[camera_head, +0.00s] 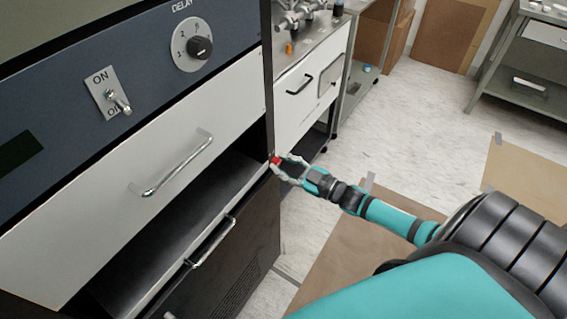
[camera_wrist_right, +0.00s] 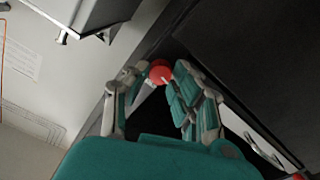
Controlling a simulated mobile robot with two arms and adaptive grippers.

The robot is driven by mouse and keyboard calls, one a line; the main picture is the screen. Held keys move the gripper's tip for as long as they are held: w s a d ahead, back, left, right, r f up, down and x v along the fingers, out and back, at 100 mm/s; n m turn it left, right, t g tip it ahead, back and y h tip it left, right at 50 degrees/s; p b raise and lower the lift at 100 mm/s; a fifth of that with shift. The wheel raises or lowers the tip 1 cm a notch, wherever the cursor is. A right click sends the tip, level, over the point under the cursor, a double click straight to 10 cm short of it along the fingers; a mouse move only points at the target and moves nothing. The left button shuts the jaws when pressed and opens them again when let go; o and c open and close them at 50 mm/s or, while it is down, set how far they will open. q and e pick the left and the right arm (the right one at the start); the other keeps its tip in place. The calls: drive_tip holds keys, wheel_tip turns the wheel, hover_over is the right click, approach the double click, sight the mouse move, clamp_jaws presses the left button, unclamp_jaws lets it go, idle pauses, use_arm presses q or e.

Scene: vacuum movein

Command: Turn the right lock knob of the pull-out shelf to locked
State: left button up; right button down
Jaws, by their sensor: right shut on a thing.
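The red right lock knob (camera_head: 276,160) sits at the right end of the pull-out shelf (camera_head: 190,222), by the cabinet's right edge. My right gripper (camera_head: 282,165) reaches it from the right and is shut on it. In the right wrist view the knob (camera_wrist_right: 160,72) shows as a round red cap with a pale mark, between the fingertips of my right gripper (camera_wrist_right: 158,80). The fingers hide part of the knob, and I cannot tell which way it is turned. A second red spot (camera_wrist_right: 297,177) shows at the bottom right edge of the wrist view. My left gripper is not in view.
A white drawer with a handle (camera_head: 178,165) is above the shelf, and a dark lower door with a handle (camera_head: 212,243) is below. A white-drawered bench (camera_head: 312,90) stands behind the gripper. Cardboard sheets (camera_head: 350,235) lie on the floor; open floor lies to the right.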

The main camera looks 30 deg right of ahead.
drive_tip(key=shift+n, duration=1.1)
drive_tip(key=c, duration=1.4)
unclamp_jaws()
drive_tip(key=shift+s, duration=0.15)
drive_tip(key=v, duration=1.1)
drive_tip(key=shift+s+d, duration=0.15)
drive_tip(key=shift+s, duration=0.2)
